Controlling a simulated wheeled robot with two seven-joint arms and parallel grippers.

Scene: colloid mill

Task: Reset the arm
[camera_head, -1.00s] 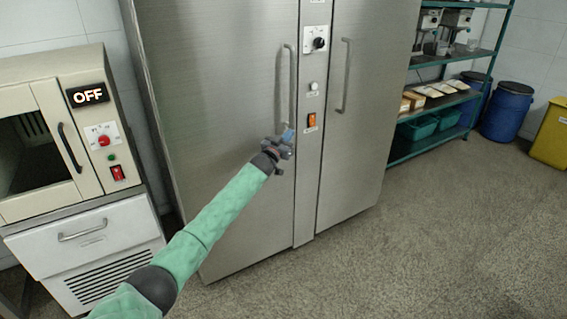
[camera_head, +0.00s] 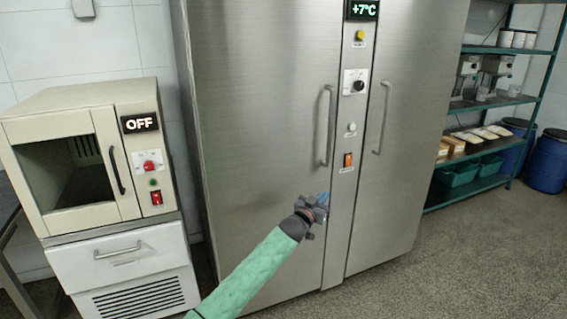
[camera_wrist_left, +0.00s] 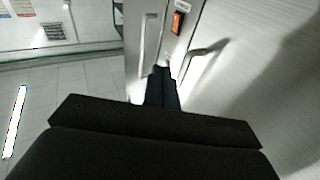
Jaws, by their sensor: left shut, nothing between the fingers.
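My left arm comes in from the bottom of the head view, in green sleeving. Its gripper (camera_head: 322,204) is in front of the steel cabinet (camera_head: 258,130), below the left door's handle (camera_head: 327,125). The gripper is shut and empty. In the left wrist view its fingers (camera_wrist_left: 161,84) are together, pointing toward the cabinet's handles and the orange switch (camera_wrist_left: 177,22). I cannot tell the exact gap between the gripper and the door. My right gripper is not in view.
The two-door cabinet shuts off the space ahead; its display (camera_head: 362,9) reads +7°C. A beige oven (camera_head: 72,150) marked OFF stands at the left on a white drawer unit (camera_head: 125,272). A green shelf rack (camera_head: 500,110) and blue barrels (camera_head: 548,160) stand right. Floor at lower right is clear.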

